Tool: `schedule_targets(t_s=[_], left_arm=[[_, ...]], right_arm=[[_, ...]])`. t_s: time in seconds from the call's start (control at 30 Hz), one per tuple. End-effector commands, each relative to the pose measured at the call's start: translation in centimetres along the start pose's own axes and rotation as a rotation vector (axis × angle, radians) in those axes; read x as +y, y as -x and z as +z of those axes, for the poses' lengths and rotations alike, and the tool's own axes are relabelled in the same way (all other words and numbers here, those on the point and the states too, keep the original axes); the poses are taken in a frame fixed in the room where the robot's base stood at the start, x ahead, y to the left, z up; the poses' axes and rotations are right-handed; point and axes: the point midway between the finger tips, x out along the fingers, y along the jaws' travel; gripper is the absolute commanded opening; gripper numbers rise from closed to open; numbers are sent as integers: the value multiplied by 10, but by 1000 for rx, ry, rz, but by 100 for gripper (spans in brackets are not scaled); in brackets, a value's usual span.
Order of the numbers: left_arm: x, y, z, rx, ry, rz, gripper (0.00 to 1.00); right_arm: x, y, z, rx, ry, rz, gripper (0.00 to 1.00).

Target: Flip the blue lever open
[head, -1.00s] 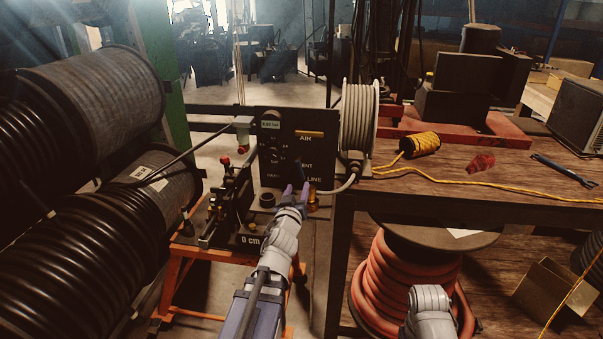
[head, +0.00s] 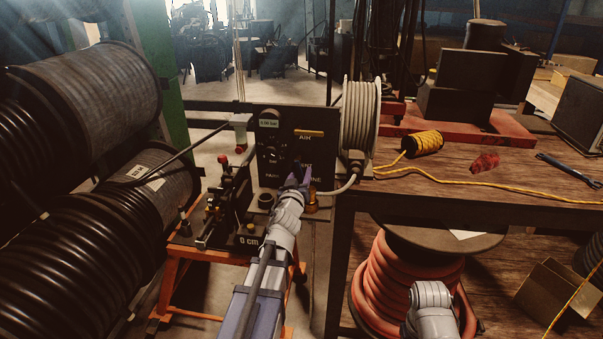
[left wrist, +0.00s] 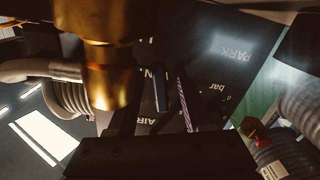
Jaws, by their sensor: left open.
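The blue lever (left wrist: 160,91) shows in the left wrist view as a narrow bluish bar in front of the black panel. The panel (head: 282,125) stands upright in the head view, with a small display and white lettering. My left gripper (head: 297,175) is open, its purple fingers at the lower right of the panel, pointing at it. The fingers largely hide the lever in the head view. In the left wrist view one finger is just right of the lever; whether it touches cannot be told. My right gripper is out of view; only part of that arm shows.
A brass fitting (left wrist: 106,75) is close to the left gripper in the wrist view. A hose reel (head: 358,118) stands right of the panel. The wooden bench (head: 480,205) is farther right. Large black hose coils (head: 85,245) fill the left side.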

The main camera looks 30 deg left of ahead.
Motion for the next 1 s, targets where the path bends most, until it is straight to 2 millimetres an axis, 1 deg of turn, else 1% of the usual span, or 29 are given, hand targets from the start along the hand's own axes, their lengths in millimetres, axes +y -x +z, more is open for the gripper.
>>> schedule_targets(t_s=[0.03, 0.1, 0.4, 0.83, 0.87, 1.0], left_arm=[[0, -4, 0, 0, 0, 0, 50], [0, -6, 0, 0, 0, -1, 50], [0, -6, 0, 0, 0, -1, 50], [0, -6, 0, 0, 0, -1, 2], [0, -6, 0, 0, 0, -1, 0], [0, -6, 0, 0, 0, -1, 0]], right_arm=[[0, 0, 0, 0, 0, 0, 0], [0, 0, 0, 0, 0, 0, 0], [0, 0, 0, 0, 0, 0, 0], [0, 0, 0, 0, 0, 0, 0], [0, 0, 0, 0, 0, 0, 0], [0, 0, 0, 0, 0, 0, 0]])
